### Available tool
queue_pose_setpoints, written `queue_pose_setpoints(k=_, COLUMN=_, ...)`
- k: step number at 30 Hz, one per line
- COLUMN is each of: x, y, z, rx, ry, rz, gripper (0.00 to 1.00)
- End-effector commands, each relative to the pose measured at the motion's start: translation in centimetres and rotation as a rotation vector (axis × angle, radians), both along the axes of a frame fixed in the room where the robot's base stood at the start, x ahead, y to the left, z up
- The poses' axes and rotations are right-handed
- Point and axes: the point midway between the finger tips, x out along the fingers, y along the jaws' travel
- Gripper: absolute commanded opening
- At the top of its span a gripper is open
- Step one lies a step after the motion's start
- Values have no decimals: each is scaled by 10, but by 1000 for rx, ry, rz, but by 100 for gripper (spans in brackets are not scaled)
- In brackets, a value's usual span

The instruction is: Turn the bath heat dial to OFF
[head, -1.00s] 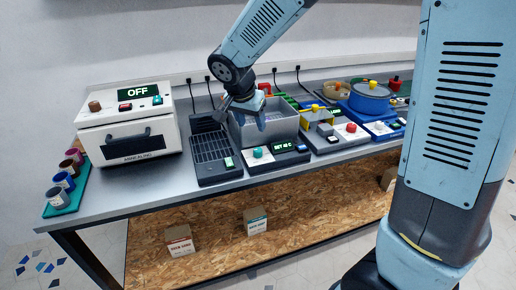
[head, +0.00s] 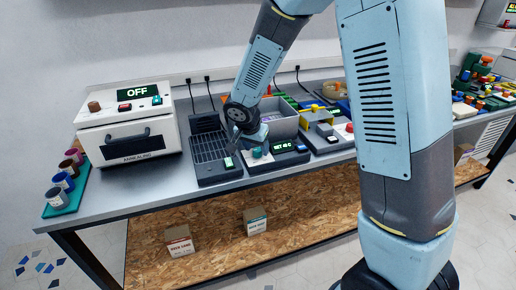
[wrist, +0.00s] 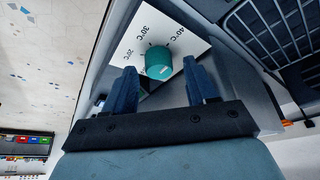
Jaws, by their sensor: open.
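The bath heat dial is a teal knob (wrist: 158,62) on a white scale plate (wrist: 185,40) in the wrist view. The marks 20°C, 30°C and 40°C can be read; no OFF mark is readable. My gripper (wrist: 163,82) is open, with its blue fingers on either side of the knob's near edge; I cannot tell whether they touch it. In the head view the dial (head: 257,152) sits on the bath's front panel, right beside my gripper. The green display (head: 283,146) next to it appears to read SET 40 C. The grey bath (head: 284,124) stands behind, partly hidden by my arm.
A white oven (head: 130,130) with an OFF display stands at the left. A wire rack tray (head: 209,148) is directly left of the bath panel. A yellow-handled device (head: 316,112) stands to the right. The bench front edge is clear.

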Motion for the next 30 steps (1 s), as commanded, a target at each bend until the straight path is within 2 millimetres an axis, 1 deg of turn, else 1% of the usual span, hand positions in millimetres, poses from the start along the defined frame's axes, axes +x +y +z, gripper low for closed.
queue_pose_setpoints(k=4, x=3, y=-2, z=-7, rx=-1, ry=0, rz=0, gripper=57)
queue_pose_setpoints(k=13, x=3, y=-2, z=-9, rx=0, ry=0, rz=0, gripper=57)
queue_pose_setpoints(k=14, x=3, y=-2, z=-9, rx=0, ry=0, rz=0, gripper=55)
queue_pose_setpoints(k=30, x=3, y=-1, z=-9, rx=0, ry=0, rz=1, gripper=3)
